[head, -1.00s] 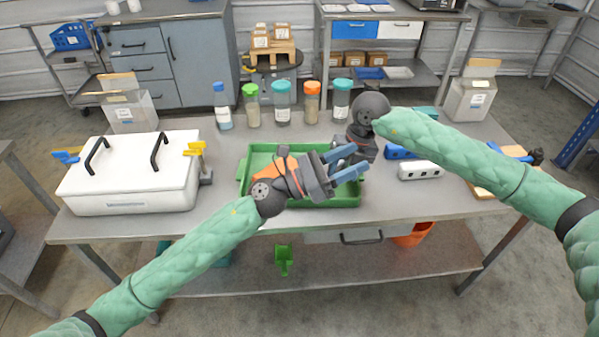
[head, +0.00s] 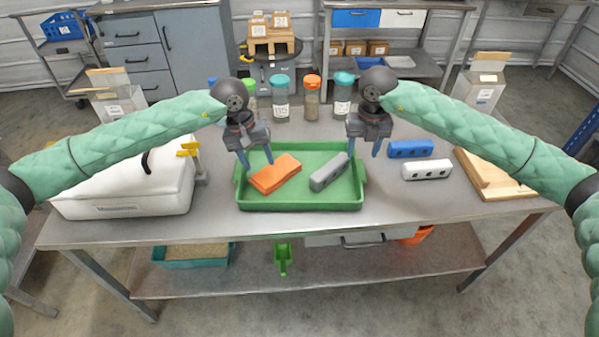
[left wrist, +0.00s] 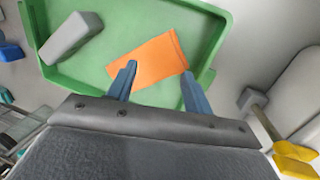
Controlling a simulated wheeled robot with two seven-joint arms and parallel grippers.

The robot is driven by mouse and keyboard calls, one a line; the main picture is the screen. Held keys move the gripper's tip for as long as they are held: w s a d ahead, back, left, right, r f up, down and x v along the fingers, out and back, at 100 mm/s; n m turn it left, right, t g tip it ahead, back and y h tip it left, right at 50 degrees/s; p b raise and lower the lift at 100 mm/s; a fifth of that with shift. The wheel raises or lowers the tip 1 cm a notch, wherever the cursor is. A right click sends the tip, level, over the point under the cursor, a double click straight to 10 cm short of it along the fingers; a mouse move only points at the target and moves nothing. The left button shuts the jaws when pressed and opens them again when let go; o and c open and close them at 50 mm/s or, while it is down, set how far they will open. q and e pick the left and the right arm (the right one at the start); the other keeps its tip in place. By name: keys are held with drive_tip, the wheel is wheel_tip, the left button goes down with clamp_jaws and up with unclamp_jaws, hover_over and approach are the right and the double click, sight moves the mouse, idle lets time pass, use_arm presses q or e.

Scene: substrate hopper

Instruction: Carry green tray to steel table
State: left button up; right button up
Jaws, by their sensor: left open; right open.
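The green tray (head: 300,204) lies flat on the steel table (head: 400,214), near its front middle. An orange block (head: 275,175) and a grey block (head: 329,173) lie in it. My left gripper (head: 258,168) is open and points down over the tray's left part, beside the orange block. In the left wrist view its open fingers (left wrist: 155,92) stand over the tray (left wrist: 225,50) at the orange block (left wrist: 148,60), with nothing clearly held. My right gripper (head: 364,150) is open and empty, pointing down near the tray's back right corner.
A white box (head: 125,195) with a yellow-handled clamp (head: 189,149) stands left of the tray. Jars (head: 312,97) stand behind. A shelf below holds a teal tray (head: 195,256).

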sight(239, 169)
use_arm(q)
drive_tip(key=w+a+y, duration=0.1)
drive_tip(key=a, duration=0.1)
drive_tip(key=w+a+r+y, duration=0.1)
drive_tip(key=a, duration=0.1)
drive_tip(key=w+a, duration=0.1)
drive_tip(key=a, duration=0.1)
drive_tip(key=shift+w+a+r+m+t+y, duration=0.2)
drive_tip(key=shift+a+r+m+t+y, duration=0.1)
drive_tip(key=shift+m+y, duration=0.1)
use_arm(e)
drive_tip(key=shift+w+d+r, duration=0.15)
drive_tip(key=shift+w+d, duration=0.2)
drive_tip(key=shift+w, duration=0.15)
use_arm(q)
drive_tip(key=shift+f, duration=3.9)
use_arm(e)
drive_tip(key=shift+f, duration=3.9)
use_arm(q)
clamp_jaws()
use_arm(e)
clamp_jaws()
